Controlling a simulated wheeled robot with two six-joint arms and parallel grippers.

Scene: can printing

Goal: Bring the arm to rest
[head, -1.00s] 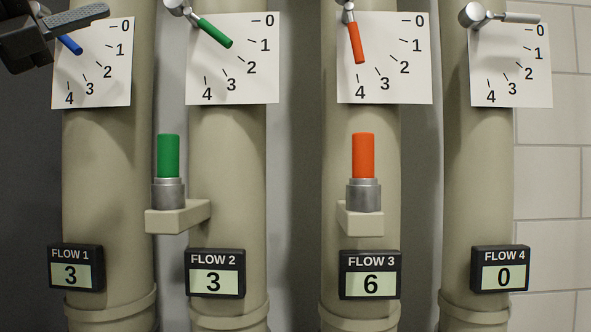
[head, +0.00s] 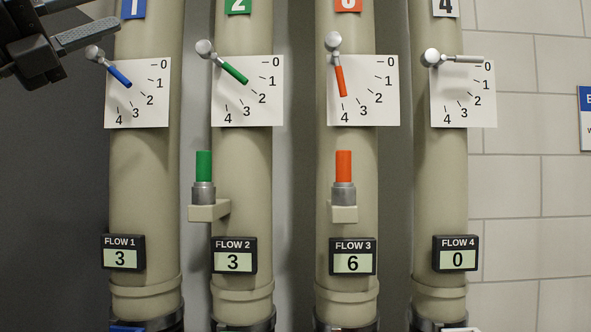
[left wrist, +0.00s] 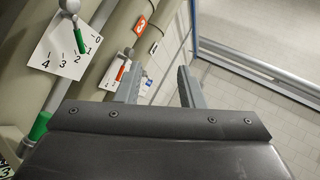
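My left gripper (head: 78,42) is at the upper left of the head view, beside the first pipe (head: 145,200) and apart from its blue lever (head: 119,76). In the left wrist view the two fingers of my left gripper (left wrist: 158,68) stand well apart with nothing between them, so it is open and empty. My right gripper is in neither view.
Upright pipes carry dials with a green lever (head: 235,72), an orange lever (head: 341,82) near 4 and a grey lever (head: 463,58) near 0. Displays read 3, 3, 6 and 0. A green plug (head: 204,166) and an orange plug (head: 343,166) stand on brackets.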

